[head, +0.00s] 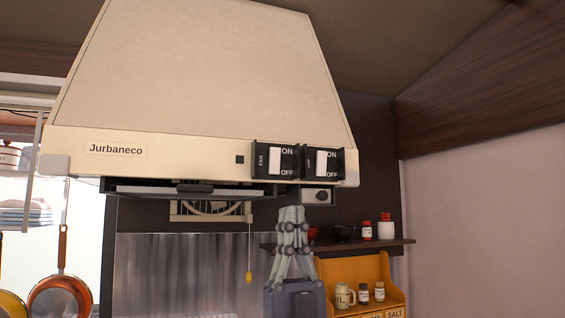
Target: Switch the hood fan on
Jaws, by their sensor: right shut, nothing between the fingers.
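The beige range hood (195,70), marked "Jurbaneco", fills the upper middle of the head view. On the right of its front edge, a black panel labelled FAN holds a white fan switch (275,161), with ON at its top right and OFF at its bottom right. I cannot tell for sure which way it is tipped. My right gripper (291,211) points up just below the hood's front edge, under the fan panel's right side. It is shut and empty, apart from the switch. My left gripper is not in view.
A second white switch (321,162) sits right beside the fan panel. A pull cord (249,276) hangs left of my right gripper. A dark shelf (390,244) with jars and an orange spice rack (360,270) stand behind at right. Copper pans (60,297) hang at lower left.

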